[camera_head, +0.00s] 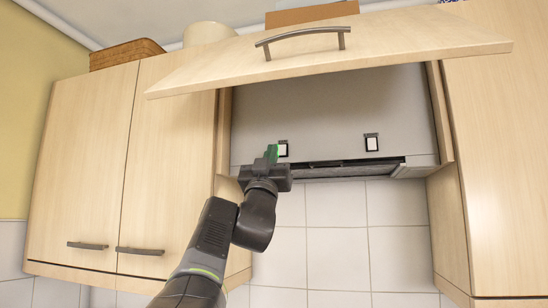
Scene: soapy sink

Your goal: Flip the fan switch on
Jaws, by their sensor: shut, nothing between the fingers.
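Two switches show on the grey hood panel (320,105) under the raised cabinet door. The left switch (283,149) is a small white rocker in a dark frame. The right switch (372,142) looks alike and stands clear of my arm. Which one is the fan switch cannot be told from any label. My gripper (272,152) is shut and empty, its green fingertips just left of the left switch in the picture. Whether they touch the panel or the switch cannot be told. The rocker positions are too small to read.
The flap door (330,55) with its handle is lifted above the hood. Closed cabinets stand left (85,165) and right (500,150). A dark vent slot (345,168) runs below the switches, over white wall tiles (335,230).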

